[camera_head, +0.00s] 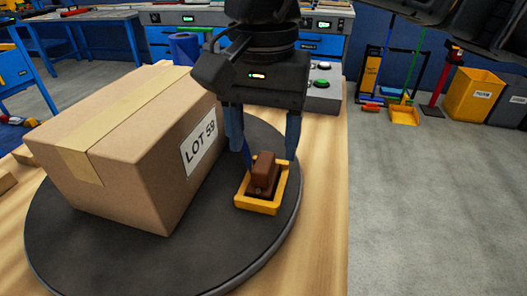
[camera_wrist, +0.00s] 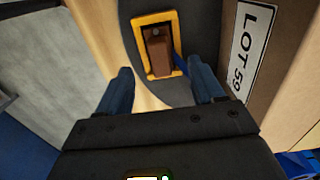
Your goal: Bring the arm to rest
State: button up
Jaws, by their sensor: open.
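My gripper (camera_head: 264,155) is open, its two blue fingers pointing down over the right part of the dark round turntable (camera_head: 95,238). Below and between the fingers in the head view is a small yellow tray (camera_head: 257,207) with a brown block (camera_head: 265,172) in it. In the wrist view the tray (camera_wrist: 146,76) and the brown block (camera_wrist: 157,52) lie beyond the fingertips (camera_wrist: 163,85), with nothing held between them. A large cardboard box (camera_head: 120,150) labelled LOT 59 stands on the turntable just left of my gripper.
The wooden table (camera_head: 322,200) carries the turntable; its right edge borders open grey floor (camera_head: 430,210). A grey control box (camera_head: 322,92) with a green button and a blue cylinder (camera_head: 185,48) stand behind. Yellow and dark bins (camera_head: 473,95) are at the far right.

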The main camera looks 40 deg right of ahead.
jog(key=shift+r, duration=1.6)
